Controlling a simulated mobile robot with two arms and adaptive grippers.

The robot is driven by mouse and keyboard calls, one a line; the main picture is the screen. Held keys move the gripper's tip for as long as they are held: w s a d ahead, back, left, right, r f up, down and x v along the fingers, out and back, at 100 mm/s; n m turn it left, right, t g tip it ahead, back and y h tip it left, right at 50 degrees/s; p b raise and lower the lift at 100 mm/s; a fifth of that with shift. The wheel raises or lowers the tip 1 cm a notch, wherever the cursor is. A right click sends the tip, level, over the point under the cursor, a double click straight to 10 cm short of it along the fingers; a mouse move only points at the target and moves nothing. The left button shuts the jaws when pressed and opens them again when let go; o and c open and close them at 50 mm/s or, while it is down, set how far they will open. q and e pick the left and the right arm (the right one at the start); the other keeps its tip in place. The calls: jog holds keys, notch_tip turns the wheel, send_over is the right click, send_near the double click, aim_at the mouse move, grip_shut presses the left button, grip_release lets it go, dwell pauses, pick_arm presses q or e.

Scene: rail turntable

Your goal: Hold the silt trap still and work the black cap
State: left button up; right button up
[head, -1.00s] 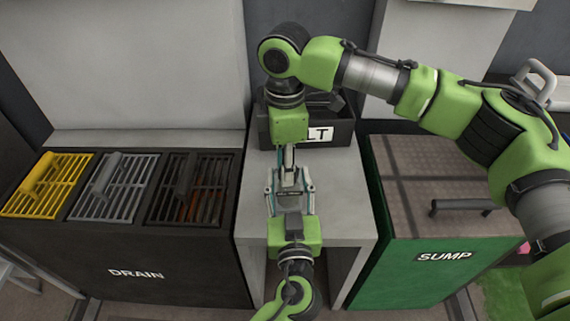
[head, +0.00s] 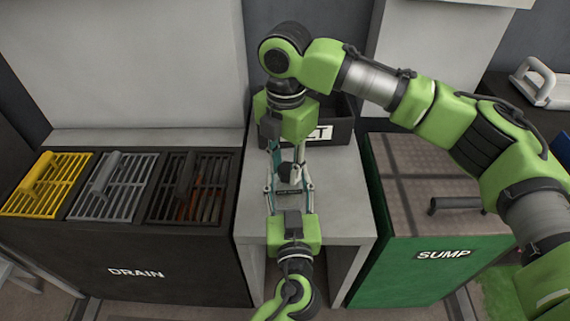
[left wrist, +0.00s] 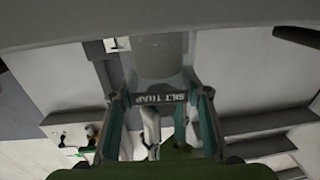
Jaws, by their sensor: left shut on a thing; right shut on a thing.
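The silt trap (left wrist: 160,98) shows in the left wrist view as a pale body with a dark band lettered SILT TRAP, upside down there. In the head view the trap (head: 291,191) is small and partly covered, above the grey stand. My left gripper (head: 289,186) reaches in from below and is shut on the trap, a finger on each side. The black cap (head: 285,171) sits on top of the trap, partly hidden. My right gripper (head: 288,164) points down from above and is shut on the cap.
A dark bin (head: 343,131) with a partly hidden label stands behind on the grey stand (head: 345,200). The DRAIN unit (head: 130,270) with yellow, grey and black grates is at left. The green SUMP box (head: 415,275) with a handled lid is at right.

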jog(key=shift+d+n, duration=0.1)
jog(key=shift+n, duration=1.1)
jog(key=shift+n, duration=1.1)
jog(key=n, duration=0.3)
jog(key=shift+d+n, duration=0.2)
jog(key=shift+n, duration=0.2)
jog(key=o, duration=1.2)
jog(key=shift+o, duration=0.5)
